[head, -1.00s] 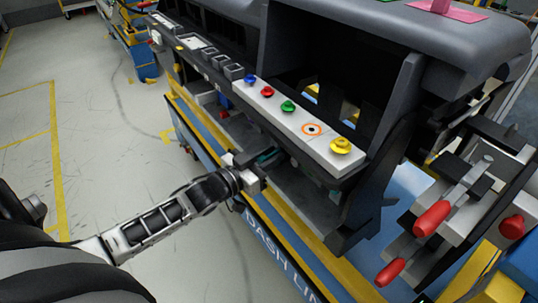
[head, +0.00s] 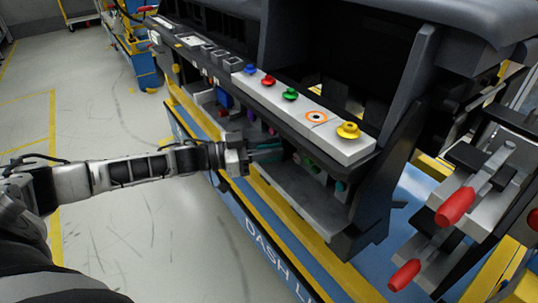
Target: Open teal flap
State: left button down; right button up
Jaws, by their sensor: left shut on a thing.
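My right gripper is out of view.
The grey strip (head: 318,127) above carries blue, red, green and yellow buttons and an orange ring. A blue and yellow bench rail (head: 266,205) runs below. Red-handled clamps (head: 456,206) stand at the right. The floor at left is clear.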

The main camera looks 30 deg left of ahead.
pick_arm(q)
jog(key=shift+w+a+r, duration=0.25)
jog(key=shift+a, duration=0.05)
jog(key=c, duration=1.3)
grip_release()
jog(key=shift+f, duration=0.15)
jog(key=shift+d, duration=0.1)
jog(key=shift+s, duration=0.15)
jog(key=shift+s+a+f, duration=0.1)
jog(key=shift+s+a, duration=0.15)
jog(key=shift+a, duration=0.05)
jog(key=v, duration=1.5)
jog(key=shift+p, duration=0.35)
jog(key=shift+w+a, duration=0.1)
